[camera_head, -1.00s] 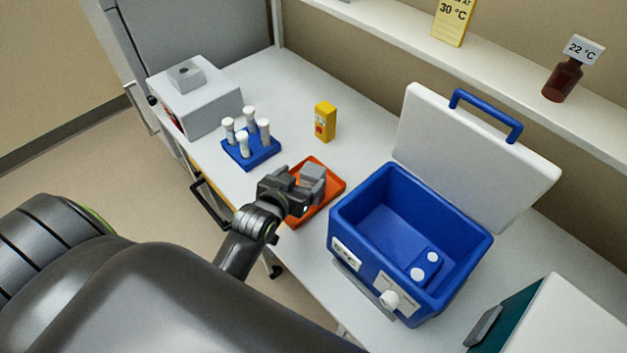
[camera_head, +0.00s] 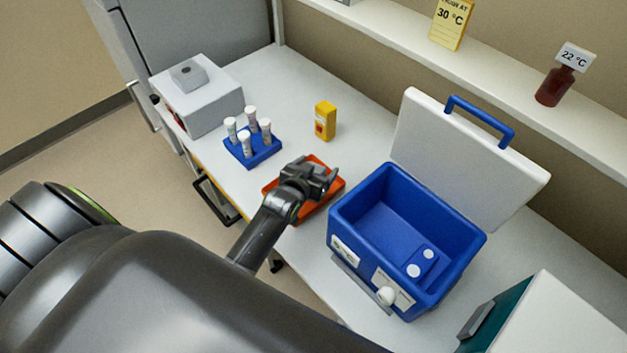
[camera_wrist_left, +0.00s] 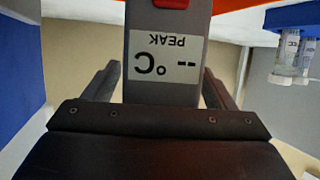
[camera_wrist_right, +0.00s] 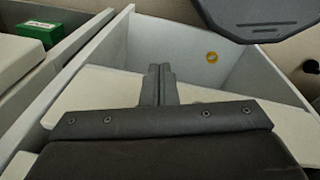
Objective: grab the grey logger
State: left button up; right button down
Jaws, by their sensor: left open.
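The grey logger (camera_wrist_left: 165,60) stands between the two fingers of my left gripper (camera_wrist_left: 160,72) in the left wrist view. Its white label reads "-- °C PEAK" upside down, and a red part shows at its top edge. The fingers are open, one on each side of it, with gaps showing. In the head view my left gripper (camera_head: 326,179) is over the orange tray (camera_head: 307,212) and hides most or all of the logger. My right gripper (camera_wrist_right: 159,84) shows only in the right wrist view, with its fingers together and nothing seen between them.
A blue cooler box (camera_head: 345,225) with its white lid (camera_head: 460,160) raised stands right of the tray. A blue rack (camera_head: 262,156) of white-capped vials and a yellow box (camera_head: 325,121) are behind the tray. A grey-white device (camera_head: 205,100) stands at the back left.

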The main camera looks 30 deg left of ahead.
pick_arm(q)
jog(key=c, duration=1.4)
jog(key=shift+r, duration=0.1)
